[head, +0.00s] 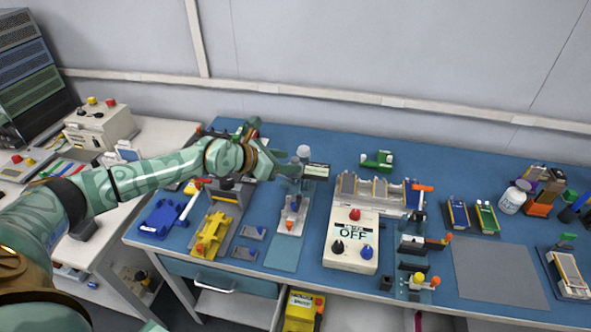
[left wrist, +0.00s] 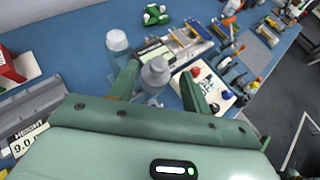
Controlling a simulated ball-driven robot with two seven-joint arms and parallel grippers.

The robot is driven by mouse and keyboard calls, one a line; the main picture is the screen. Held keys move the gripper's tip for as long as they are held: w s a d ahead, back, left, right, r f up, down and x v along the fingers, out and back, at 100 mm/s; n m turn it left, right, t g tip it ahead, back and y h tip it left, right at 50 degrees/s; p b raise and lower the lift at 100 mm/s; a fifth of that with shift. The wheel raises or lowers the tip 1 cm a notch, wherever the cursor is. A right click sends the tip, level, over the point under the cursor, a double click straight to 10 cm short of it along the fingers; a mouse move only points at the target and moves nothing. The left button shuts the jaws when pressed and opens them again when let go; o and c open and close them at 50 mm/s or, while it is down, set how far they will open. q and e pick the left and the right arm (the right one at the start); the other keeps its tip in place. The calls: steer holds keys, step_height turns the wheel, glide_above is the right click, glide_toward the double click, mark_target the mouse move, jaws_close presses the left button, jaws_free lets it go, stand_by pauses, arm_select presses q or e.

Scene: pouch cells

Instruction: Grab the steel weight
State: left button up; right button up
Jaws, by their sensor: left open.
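The steel weight (left wrist: 155,73) is a grey cylinder with a rounded knob on top. In the left wrist view it shows between the two fingers of my left gripper (left wrist: 160,72), beyond their tips as far as I can tell. In the head view, what looks like the weight (head: 294,204) stands on a small pale fixture near the middle of the blue bench. My left gripper (head: 287,168) is open and empty, above and behind it in the picture. Contact is not visible. My right gripper is not in view.
A pale-capped bottle (head: 303,152) stands close behind the gripper. A white control box (head: 350,242) marked OFF is to the right. Yellow (head: 211,234) and blue (head: 160,218) fixtures are to the left. A grey mat (head: 497,272) at the right is bare.

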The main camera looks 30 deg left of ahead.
mark_target(300, 163)
arm_select(q)
steer(key=b+x, duration=0.1)
steer(key=x, duration=0.3)
steer(key=shift+w+d+f+b, duration=0.1)
steer(key=shift+w+b, duration=0.25)
steer(key=shift+w, duration=0.05)
steer(key=shift+w+d+f, duration=0.1)
steer(key=shift+w+d, duration=0.1)
steer(key=shift+w, duration=0.15)
steer(key=shift+s, duration=0.1)
steer(key=shift+c, duration=0.2)
jaws_close()
